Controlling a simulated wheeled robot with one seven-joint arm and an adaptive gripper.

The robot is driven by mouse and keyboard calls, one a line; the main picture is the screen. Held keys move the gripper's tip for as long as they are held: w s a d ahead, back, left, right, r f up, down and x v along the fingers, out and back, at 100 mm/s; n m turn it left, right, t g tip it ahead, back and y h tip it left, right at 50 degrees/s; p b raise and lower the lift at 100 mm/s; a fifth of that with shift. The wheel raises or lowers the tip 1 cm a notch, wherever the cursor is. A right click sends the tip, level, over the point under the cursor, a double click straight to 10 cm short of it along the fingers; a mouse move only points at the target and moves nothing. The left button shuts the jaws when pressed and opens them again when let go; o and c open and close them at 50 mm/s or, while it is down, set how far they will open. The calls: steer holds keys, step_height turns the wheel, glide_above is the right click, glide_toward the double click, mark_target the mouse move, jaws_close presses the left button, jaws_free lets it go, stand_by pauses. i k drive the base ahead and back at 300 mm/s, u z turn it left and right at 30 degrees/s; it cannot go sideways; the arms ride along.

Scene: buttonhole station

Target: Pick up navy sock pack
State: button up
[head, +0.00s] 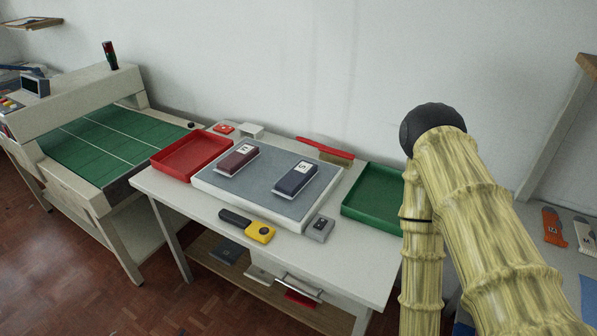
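The navy sock pack (292,183) lies on the right part of a grey pad with a white border (262,176) on the table, in the head view. It is a dark blue block with a white label at its upper end. A maroon pack (234,162) with a similar white label lies to its left on the same pad, apart from it. My arm, in a yellowish sleeve, stands at the right of the view. My gripper is not in view.
A red tray (157,162) stands left of the pad and a green tray (372,226) right of it. A yellow-and-black tool (260,232), a small grey box (320,229) and a red-handled brush (322,146) lie around the pad. A green-bed machine (95,140) stands at left.

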mark_target(289, 185)
steer(key=u, duration=3.3)
steer(key=k, duration=1.3)
steer(key=z, duration=1.95)
